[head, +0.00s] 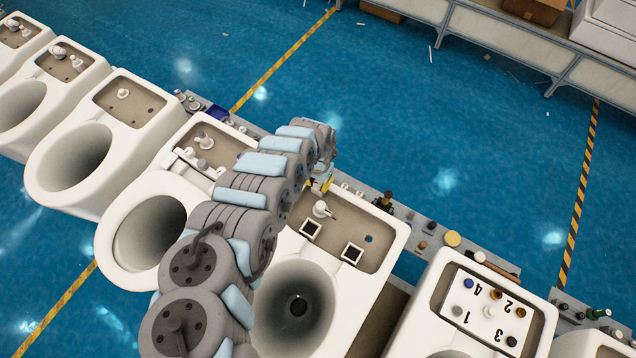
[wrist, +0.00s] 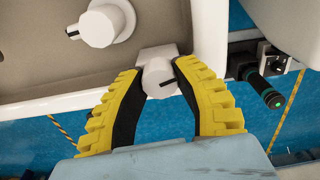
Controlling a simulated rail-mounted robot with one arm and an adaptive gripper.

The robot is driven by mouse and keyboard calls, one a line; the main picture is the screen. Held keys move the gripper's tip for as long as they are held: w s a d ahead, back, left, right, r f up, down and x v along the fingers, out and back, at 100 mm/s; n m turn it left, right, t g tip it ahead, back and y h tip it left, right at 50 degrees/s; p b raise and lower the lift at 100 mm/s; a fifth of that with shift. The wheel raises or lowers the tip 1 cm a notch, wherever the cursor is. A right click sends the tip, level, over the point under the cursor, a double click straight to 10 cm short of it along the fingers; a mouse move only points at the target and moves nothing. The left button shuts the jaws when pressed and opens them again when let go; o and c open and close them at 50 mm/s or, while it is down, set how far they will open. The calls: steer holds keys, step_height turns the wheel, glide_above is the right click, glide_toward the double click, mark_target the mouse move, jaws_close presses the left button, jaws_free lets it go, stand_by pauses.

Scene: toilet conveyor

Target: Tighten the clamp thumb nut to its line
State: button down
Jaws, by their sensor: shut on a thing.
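In the wrist view, the clamp thumb nut (wrist: 157,78) is a small white round knob with a short black mark on its right side. It sits at the tank's outer edge, against a white clamp block (wrist: 156,53). My gripper (wrist: 158,70) has its yellow, black-lined fingers shut on the nut, one on each side. A line for the nut to meet cannot be made out. In the head view, my gripper (head: 321,184) is at the back edge of the middle toilet's tank (head: 372,206), largely behind my arm, and the nut is hidden there.
A larger white knob (wrist: 98,27) with a black mark stands inside the tank, left of my gripper. A dark green-ended cylinder (wrist: 265,93) is fixed at the right. In the head view, a parts rail (head: 440,236) runs behind the toilets, and more toilets stand on both sides.

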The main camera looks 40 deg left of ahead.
steer(key=m, duration=0.5)
steer(key=shift+b, duration=0.35)
steer(key=m, duration=0.5)
steer(key=shift+m, duration=0.4)
steer(key=m, duration=0.5)
steer(key=shift+m, duration=2.5)
steer(key=c, duration=0.7)
jaws_free()
steer(key=shift+d, duration=0.1)
steer(key=shift+r, duration=0.15)
